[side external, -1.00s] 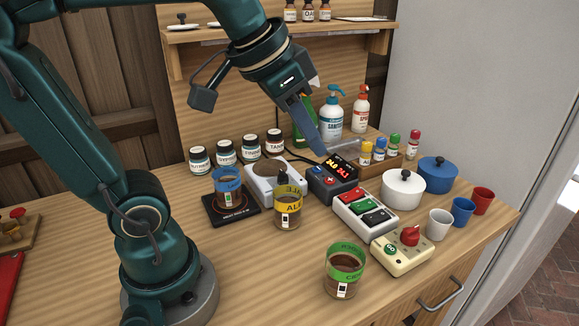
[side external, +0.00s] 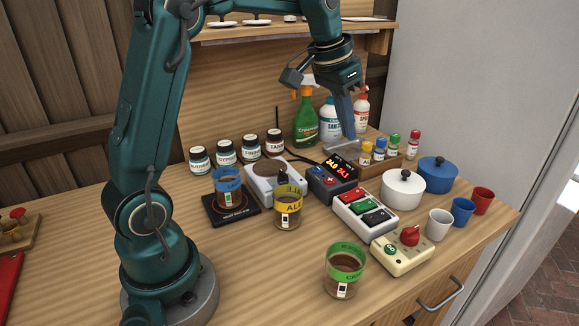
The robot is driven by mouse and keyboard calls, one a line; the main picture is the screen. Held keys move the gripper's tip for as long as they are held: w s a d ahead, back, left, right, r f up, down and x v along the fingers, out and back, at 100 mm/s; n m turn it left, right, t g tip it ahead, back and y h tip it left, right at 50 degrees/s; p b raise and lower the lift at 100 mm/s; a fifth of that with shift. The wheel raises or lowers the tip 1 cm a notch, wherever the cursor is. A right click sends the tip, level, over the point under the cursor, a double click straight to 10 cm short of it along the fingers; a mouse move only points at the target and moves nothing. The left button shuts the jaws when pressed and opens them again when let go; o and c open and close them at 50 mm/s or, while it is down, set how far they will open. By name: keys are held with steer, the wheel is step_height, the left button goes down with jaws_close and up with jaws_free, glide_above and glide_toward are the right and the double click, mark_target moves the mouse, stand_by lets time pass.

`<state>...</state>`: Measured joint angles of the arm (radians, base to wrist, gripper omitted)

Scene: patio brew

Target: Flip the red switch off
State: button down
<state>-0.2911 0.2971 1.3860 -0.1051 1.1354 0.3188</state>
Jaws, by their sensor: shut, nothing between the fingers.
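A white switch box (side external: 350,222) stands right of the table's middle, with a green, a red and a black rocker in a row. My gripper (side external: 350,138) is shut and empty. It points down behind the switch box, over the back of the table near the wooden vial rack, well apart from the red switch.
A dark controller with a lit display (side external: 333,180) stands just behind the switch box. A cream box with a red knob (side external: 402,250) is in front of it. A white pot (side external: 403,188) is to the right, and a green-banded jar (side external: 344,270) stands front left.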

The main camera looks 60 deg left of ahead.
mark_target(358, 191)
steer(key=x, duration=1.4)
steer(key=shift+s+f, duration=0.1)
steer(key=shift+s, duration=0.35)
steer(key=shift+f, duration=0.1)
steer(key=shift+w+f, duration=0.15)
steer(key=shift+f, duration=0.1)
steer(key=shift+s+r, duration=0.15)
steer(key=shift+s, duration=0.65)
step_height(358, 191, up, 14)
steer(key=shift+s, duration=0.2)
